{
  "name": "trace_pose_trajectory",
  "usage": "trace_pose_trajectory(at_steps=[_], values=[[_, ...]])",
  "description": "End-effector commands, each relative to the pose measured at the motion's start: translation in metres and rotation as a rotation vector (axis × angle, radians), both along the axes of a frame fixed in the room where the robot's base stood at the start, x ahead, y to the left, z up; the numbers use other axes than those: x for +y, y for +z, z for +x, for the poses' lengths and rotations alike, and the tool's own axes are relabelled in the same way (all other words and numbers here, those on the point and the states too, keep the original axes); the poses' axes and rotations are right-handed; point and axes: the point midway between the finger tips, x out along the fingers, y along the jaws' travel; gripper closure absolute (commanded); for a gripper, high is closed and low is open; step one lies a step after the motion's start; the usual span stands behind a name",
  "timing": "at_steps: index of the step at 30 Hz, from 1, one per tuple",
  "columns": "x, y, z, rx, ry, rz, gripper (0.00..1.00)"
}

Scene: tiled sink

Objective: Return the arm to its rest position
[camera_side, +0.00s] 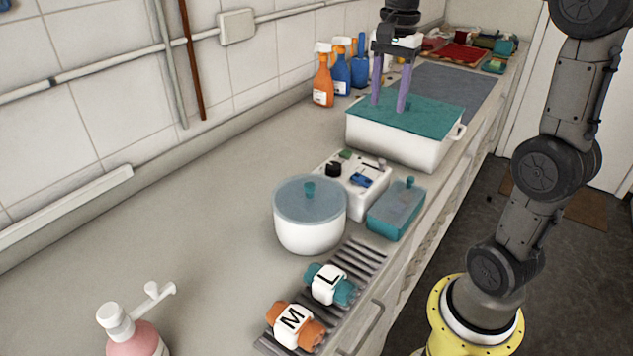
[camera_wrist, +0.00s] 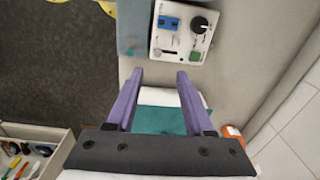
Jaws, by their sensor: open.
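My gripper (camera_side: 388,105) hangs pointing down over a white box (camera_side: 395,145) with a teal lid (camera_side: 440,112). Its two purple fingers are spread apart, with nothing held between them. In the side view the fingertips overlap the lid, and I cannot tell how small the gap to it is. In the wrist view my gripper (camera_wrist: 160,74) is also open, with the teal lid (camera_wrist: 158,121) below and between the fingers. My arm reaches in from the right of the side view.
Orange (camera_side: 323,80) and blue (camera_side: 341,72) spray bottles stand by the wall. A white pot (camera_side: 310,235), a switch panel (camera_side: 345,190) and a teal lidded box (camera_side: 396,212) stand nearer. An open drawer (camera_wrist: 40,145) shows in the wrist view. The left counter is mostly clear.

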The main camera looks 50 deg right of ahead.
Motion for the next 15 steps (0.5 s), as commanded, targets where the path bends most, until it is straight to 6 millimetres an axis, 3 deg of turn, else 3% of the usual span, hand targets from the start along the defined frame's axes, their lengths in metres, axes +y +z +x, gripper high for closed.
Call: trace_pose_trajectory(at_steps=[3, 7, 11, 15], values=[[0.04, 0.015, -0.021, -0.055, 0.096, -0.023, 0.47], [0.08, 0.014, -0.052, -0.132, 0.302, -0.06, 0.47], [0.11, -0.001, -0.084, -0.211, 0.568, -0.109, 0.47], [0.132, -0.028, -0.114, -0.293, 0.889, -0.183, 0.47]])
